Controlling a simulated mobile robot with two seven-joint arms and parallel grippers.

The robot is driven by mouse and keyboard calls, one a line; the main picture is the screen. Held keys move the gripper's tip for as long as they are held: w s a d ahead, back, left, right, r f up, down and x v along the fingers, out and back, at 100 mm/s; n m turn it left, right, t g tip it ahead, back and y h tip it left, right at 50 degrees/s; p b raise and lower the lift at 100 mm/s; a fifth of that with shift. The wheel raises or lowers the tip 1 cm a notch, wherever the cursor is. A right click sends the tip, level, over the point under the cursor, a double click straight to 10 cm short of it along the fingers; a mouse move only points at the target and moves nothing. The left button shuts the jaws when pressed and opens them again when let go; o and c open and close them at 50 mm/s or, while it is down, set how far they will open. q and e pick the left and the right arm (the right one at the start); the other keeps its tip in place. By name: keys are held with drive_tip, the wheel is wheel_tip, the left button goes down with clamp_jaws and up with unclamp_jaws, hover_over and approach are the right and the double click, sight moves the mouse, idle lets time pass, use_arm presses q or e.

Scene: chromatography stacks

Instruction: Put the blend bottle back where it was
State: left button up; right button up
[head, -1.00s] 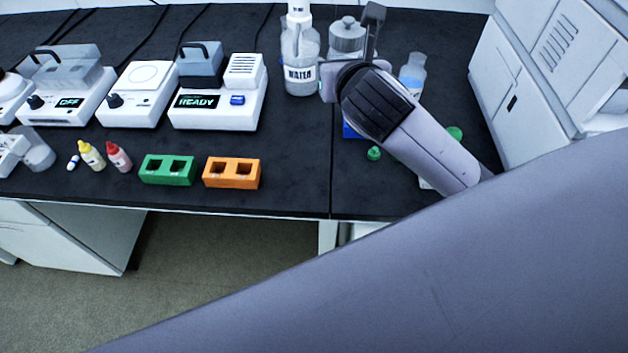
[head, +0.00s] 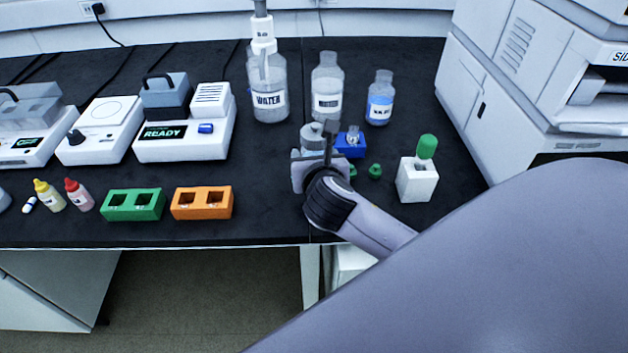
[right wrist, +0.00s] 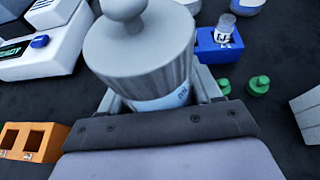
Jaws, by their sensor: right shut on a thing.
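The bottle in my right gripper (head: 318,160) has a ribbed grey cap with a knob and a pale blue label, only partly readable. In the head view the bottle (head: 312,138) shows mostly as its cap. In the right wrist view its cap (right wrist: 140,50) fills the top middle, and the gripper (right wrist: 165,100) is shut around the body below it. It looks roughly upright over the bench, left of the blue block; whether its base touches the bench is hidden. My left gripper is not in view.
A blue block (head: 351,150) holds a vial. Green caps (head: 375,172), a white block (head: 416,182) and an orange rack (head: 202,203) are nearby.

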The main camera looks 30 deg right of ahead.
drive_tip(key=shift+f, duration=0.45)
wheel_tip(320, 180, down, 4)
drive_tip(key=shift+b, duration=0.7)
drive_tip(key=shift+f, duration=0.2)
drive_tip(key=shift+r, duration=0.1)
drive_tip(key=o, duration=1.2)
drive_tip(key=shift+f, duration=0.2)
